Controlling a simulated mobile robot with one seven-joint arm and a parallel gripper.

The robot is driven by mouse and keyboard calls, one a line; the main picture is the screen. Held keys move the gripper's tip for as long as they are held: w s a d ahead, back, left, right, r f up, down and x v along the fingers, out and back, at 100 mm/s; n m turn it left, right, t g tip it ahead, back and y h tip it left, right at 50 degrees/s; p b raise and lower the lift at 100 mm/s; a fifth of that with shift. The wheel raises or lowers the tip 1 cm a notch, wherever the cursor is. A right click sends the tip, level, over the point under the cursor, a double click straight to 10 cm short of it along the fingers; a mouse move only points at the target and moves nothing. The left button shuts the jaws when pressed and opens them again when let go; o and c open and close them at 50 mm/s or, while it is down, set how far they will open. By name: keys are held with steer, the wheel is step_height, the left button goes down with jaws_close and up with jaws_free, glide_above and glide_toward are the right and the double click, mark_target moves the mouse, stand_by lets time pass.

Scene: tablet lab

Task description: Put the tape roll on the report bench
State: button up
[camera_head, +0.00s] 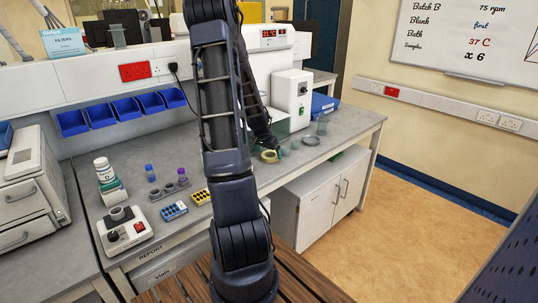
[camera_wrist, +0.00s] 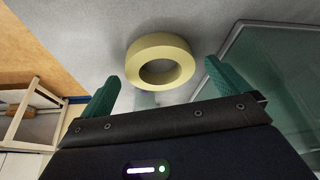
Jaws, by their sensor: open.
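The cream tape roll (camera_head: 269,157) lies flat on the grey worktop right of my arm in the head view. In the wrist view the tape roll (camera_wrist: 140,58) sits just beyond and between my fingertips, its hole facing the camera. My gripper (camera_wrist: 157,82) is open and empty, with green fingers spread on either side of the roll; I see no contact. In the head view my gripper (camera_head: 271,150) is small and partly hidden by my arm. The report bench (camera_head: 140,225) is the grey worktop at lower left, marked REPORT on its front edge.
A glassy panel (camera_wrist: 265,90) is right of my gripper.

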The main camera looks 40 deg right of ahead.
steer(key=v, duration=1)
steer(key=shift+r, duration=0.4)
steer(key=shift+a, duration=0.25)
steer(key=a+r+n+t+y, duration=0.1)
steer(key=a+r+n, duration=0.1)
steer(key=a+r, duration=0.35)
steer(key=a+r+n+t+y, duration=0.1)
steer(key=a+r+n, duration=0.1)
steer(key=a, duration=0.7)
steer(key=a+r+n+t+y, duration=0.1)
steer(key=a+r+n, duration=0.1)
steer(key=a+r, duration=0.35)
steer(key=s+a+r+n, duration=0.2)
steer(key=s+a+n, duration=0.2)
steer(key=s+a, duration=0.3)
steer(key=s+a+r+n+y, duration=0.1)
steer(key=s+a+n, duration=0.4)
steer(key=a, duration=0.8)
steer(key=s+r, duration=0.1)
steer(key=s, duration=0.2)
steer(key=shift+a+r, duration=0.25)
steer(key=shift+r, duration=0.1)
steer(key=shift+s, duration=0.15)
